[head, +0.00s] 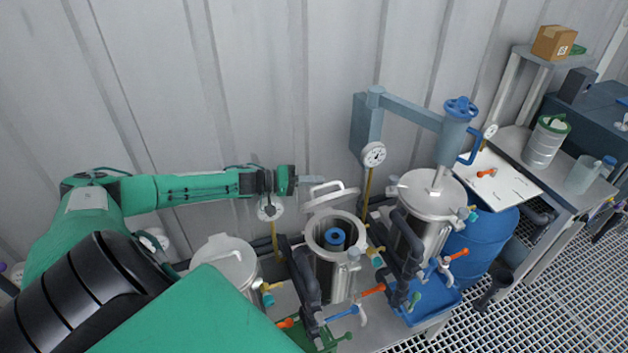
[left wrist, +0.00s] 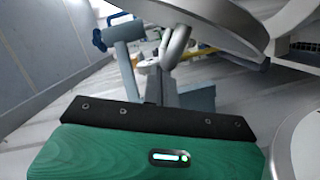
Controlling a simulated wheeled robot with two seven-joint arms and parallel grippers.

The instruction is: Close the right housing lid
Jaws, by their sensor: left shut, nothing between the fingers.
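Three steel vessels stand in a row in the head view. The middle vessel (head: 322,270) is open, and a dark cartridge with a blue ring (head: 334,237) shows inside. Its lid (head: 330,197) is raised and tilted behind the opening. The right vessel (head: 410,245) has its lid (head: 432,192) down, below a blue arm. The left vessel's lid (head: 222,258) looks down, and my arm partly covers that vessel. My left gripper (head: 304,180) is shut and empty, just left of the raised lid; I cannot tell whether they touch. A round metal edge (left wrist: 215,22) shows close in the left wrist view. My right gripper is not in view.
A blue post and arm with a handwheel (head: 461,108) reach over the right vessel. Dial gauges (head: 373,155) stand behind the vessels. Dark pipes and orange-handled valves (head: 373,290) crowd the front. A corrugated wall is close behind; a blue barrel (head: 482,240) stands right.

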